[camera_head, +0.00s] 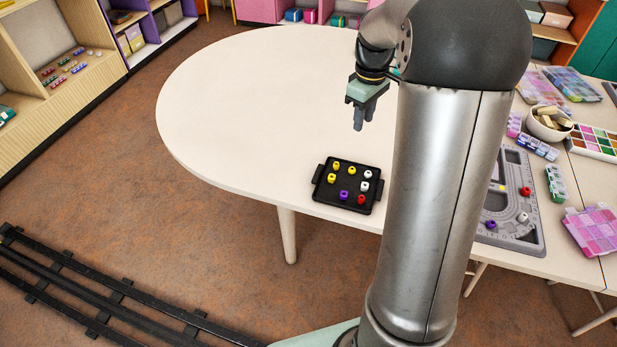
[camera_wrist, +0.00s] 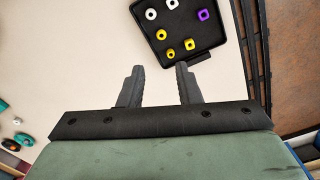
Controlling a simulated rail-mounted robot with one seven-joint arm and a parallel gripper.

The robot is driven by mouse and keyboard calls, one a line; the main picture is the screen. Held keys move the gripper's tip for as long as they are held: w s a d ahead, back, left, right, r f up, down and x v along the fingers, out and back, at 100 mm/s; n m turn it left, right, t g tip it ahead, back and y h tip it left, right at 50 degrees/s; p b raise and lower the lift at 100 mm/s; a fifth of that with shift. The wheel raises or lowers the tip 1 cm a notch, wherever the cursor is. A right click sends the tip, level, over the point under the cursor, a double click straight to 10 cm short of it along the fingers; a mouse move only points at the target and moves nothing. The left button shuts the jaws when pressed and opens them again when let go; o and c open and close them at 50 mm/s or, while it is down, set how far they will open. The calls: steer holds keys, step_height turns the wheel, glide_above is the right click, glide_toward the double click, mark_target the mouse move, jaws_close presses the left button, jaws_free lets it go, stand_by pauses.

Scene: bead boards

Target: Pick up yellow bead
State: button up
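A small black tray (camera_head: 323,197) with handles lies near the front edge of the white table. On it are yellow beads, one at the back (camera_head: 336,165), one beside it (camera_head: 351,170) and one at the left (camera_head: 332,178). White, purple and red beads share the tray. My gripper (camera_head: 357,126) is above the table, behind the tray and apart from it. In the wrist view the black tray (camera_wrist: 205,38) is beyond my fingertips (camera_wrist: 159,68), with yellow beads (camera_wrist: 190,44) on its near side. The fingers are spread with nothing between them.
A grey bead board (camera_head: 530,225) with a few beads lies right of my arm. A bowl (camera_head: 547,124) of wooden pieces, bead boxes and a paint-like palette (camera_head: 597,142) stand farther right. The table's left part (camera_head: 240,110) is clear.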

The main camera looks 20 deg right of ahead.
glide_above(354, 169)
step_height(354, 169, down, 12)
steer(key=shift+r, duration=0.15)
steer(key=shift+w+a+f, duration=0.1)
steer(key=shift+f, duration=1.4)
steer(key=shift+w+a+f, duration=0.1)
steer(key=shift+f, duration=1.35)
jaws_close()
